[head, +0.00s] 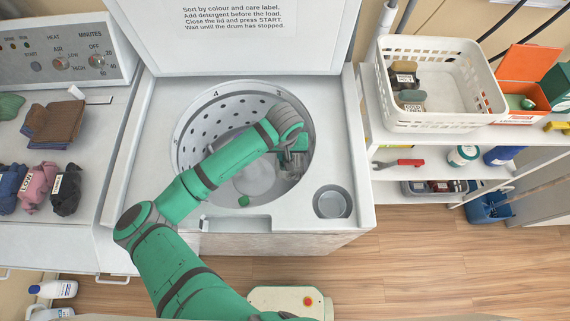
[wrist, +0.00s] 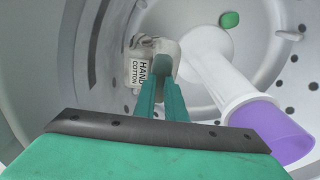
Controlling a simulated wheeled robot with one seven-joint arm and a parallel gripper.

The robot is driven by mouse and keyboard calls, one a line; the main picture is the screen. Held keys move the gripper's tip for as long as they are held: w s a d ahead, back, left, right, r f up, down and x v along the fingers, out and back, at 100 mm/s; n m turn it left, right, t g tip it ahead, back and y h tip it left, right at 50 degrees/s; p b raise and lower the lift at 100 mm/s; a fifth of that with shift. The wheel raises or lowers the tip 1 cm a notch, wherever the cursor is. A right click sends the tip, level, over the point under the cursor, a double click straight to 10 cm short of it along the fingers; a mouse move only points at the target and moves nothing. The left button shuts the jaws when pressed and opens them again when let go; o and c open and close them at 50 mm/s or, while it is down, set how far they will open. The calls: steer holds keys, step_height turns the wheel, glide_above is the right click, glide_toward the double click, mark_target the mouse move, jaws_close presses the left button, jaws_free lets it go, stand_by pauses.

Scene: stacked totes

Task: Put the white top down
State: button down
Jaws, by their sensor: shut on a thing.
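The white top (wrist: 163,50) shows in the wrist view as a small bunched white cloth with a tag reading "HAND COTTON". My gripper (wrist: 163,82) is shut on it, with the green fingers meeting at the cloth. The gripper (head: 292,160) is inside the washer drum (head: 205,115), near its right wall in the head view. I cannot make out the top in the head view, where my arm and gripper cover that part. Whether the top touches the drum wall or floor is unclear.
A small green item (head: 244,201) lies on the drum floor. A white post with a purple end (wrist: 270,130) stands close by in the wrist view. The washer lid (head: 250,50) is up. Several labelled cloths (head: 38,185) lie left; a white basket (head: 440,118) stands right.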

steer(key=shift+f, duration=3.5)
steer(key=shift+f, duration=0.6)
steer(key=c, duration=1.8)
jaws_free()
steer(key=shift+r, duration=0.1)
steer(key=r, duration=0.4)
steer(key=s+r, duration=0.1)
steer(key=r, duration=0.8)
steer(key=shift+s, duration=0.25)
